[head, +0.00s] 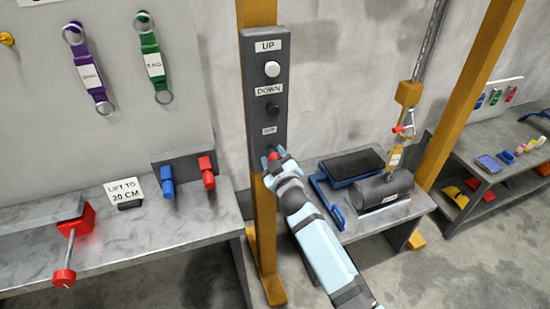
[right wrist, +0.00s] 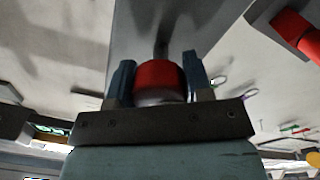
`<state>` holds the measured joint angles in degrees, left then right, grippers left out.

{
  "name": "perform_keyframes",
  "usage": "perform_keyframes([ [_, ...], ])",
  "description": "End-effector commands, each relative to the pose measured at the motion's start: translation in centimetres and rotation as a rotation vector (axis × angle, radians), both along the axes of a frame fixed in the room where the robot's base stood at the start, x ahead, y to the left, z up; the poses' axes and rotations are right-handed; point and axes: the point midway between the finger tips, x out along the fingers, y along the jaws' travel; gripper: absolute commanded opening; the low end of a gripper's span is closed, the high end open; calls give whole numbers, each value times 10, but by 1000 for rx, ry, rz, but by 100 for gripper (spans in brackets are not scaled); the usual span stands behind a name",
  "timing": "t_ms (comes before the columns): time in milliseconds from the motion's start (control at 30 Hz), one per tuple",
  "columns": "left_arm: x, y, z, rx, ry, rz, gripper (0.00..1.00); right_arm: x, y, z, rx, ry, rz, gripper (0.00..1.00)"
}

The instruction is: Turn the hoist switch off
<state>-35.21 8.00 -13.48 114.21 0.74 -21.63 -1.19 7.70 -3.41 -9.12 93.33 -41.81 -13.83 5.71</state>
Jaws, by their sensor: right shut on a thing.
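The grey hoist control panel (head: 280,112) is fixed upright on a yellow post. It has a white UP button (head: 272,69), a black DOWN button (head: 272,109) and a small lower label (head: 269,131) too blurred to read surely. Below that label is a red knob (head: 273,156), mostly hidden by my right gripper (head: 273,163). In the right wrist view the red knob (right wrist: 160,75) sits between the two fingers of my right gripper (right wrist: 162,82), which is shut on it. The knob's on or off position cannot be told. My left gripper is not in view.
A hoist chain and hook (head: 405,120) hang right of the panel, with a dark cylinder weight (head: 383,190) on a low bench below. A metal workbench (head: 190,245) at left carries a blue handle (head: 167,183) and a red handle (head: 206,172). The yellow post (head: 266,215) stands beside my right arm.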

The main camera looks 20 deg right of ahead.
Motion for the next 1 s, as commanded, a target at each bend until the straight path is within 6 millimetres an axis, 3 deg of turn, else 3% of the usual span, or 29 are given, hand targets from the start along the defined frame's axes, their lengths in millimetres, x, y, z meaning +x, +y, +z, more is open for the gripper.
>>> perform_keyframes([
  [1000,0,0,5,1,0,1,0,1,0,1,-938,-34,-2,22],
])
